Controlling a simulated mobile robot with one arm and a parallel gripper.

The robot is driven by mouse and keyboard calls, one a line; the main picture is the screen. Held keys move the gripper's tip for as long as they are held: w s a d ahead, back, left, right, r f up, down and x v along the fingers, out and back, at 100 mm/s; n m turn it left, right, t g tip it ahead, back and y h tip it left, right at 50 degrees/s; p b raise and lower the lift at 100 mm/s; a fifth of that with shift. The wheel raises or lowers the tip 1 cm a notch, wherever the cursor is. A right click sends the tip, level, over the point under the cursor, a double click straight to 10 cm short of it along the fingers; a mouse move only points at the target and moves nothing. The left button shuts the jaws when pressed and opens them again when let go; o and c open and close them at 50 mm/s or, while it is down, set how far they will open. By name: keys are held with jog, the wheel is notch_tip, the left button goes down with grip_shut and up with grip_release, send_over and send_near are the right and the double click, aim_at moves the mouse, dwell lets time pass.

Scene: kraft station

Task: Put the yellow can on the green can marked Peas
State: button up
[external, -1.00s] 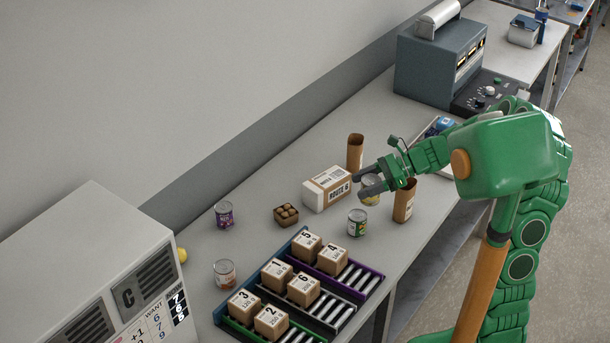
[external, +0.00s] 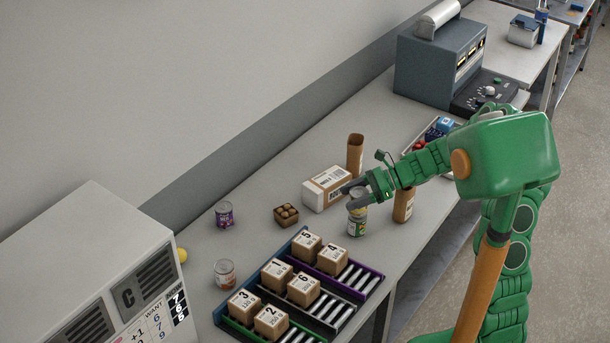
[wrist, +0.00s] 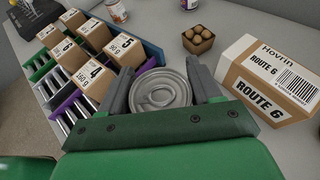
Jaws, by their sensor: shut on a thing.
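My gripper (external: 357,194) is shut on the yellow can (external: 358,191), holding it upright. In the wrist view only the can's grey ring-pull lid (wrist: 161,91) shows between the fingers; its side is hidden. The green can (external: 357,228) stands on the bench directly below the held can in the external view. The two cans look in line and very close; I cannot tell whether they touch. The green can is hidden under the held can in the wrist view.
A white Route 6 carton (external: 325,188) lies close behind the cans. Brown tubes (external: 355,152) (external: 403,204) stand nearby. A roller rack (external: 345,318) with several numbered boxes is in front. A purple can (external: 224,215), another can (external: 225,272) and a small brown box (external: 286,215) stand left.

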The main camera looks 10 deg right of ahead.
jog(key=shift+f, duration=0.55)
jog(key=shift+f, duration=0.15)
jog(key=o, duration=1.2)
jog(key=shift+c, duration=0.2)
jog(key=shift+r, duration=0.2)
jog(key=v, duration=1.2)
jog(key=shift+d, duration=0.1)
